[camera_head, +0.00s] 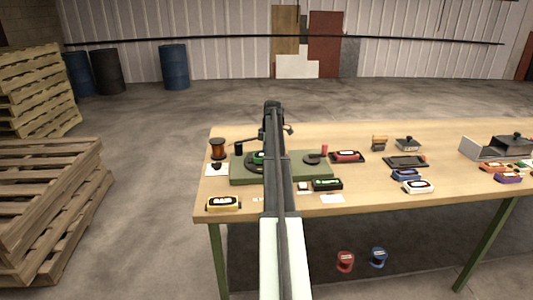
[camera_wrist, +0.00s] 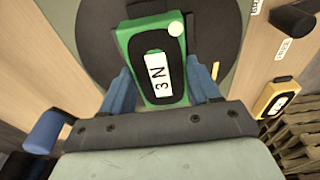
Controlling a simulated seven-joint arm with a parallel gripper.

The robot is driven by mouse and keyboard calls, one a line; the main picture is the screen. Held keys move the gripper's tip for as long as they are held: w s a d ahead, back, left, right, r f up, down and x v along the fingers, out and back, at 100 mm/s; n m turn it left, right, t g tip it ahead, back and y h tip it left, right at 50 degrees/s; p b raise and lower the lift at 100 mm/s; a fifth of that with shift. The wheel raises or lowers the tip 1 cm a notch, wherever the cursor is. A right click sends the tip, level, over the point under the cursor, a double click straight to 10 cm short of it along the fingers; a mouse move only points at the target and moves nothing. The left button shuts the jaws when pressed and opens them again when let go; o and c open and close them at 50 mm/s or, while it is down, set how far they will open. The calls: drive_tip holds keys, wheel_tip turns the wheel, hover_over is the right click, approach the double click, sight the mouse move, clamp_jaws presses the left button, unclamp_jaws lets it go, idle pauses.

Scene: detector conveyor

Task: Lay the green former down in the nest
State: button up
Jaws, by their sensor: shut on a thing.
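The green former (camera_wrist: 157,62) has a black oval centre, a white "3 N" label and a pale round dot at one corner. My gripper (camera_wrist: 163,88) is shut on it, with a blue finger along each side. In the head view the green former (camera_head: 259,157) is mostly hidden behind my arm. It is over a dark round disc (camera_wrist: 93,40) on a green base (camera_head: 238,177); I cannot tell whether it touches the disc. I cannot make out for certain which part is the nest.
Blue and white formers and a metal box (camera_head: 484,149) lie right.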

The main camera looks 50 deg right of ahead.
drive_tip(key=o, duration=1.2)
drive_tip(key=shift+c, duration=0.2)
drive_tip(key=shift+r, duration=0.1)
wheel_tip(320, 180, up, 12)
drive_tip(key=s+d, duration=0.1)
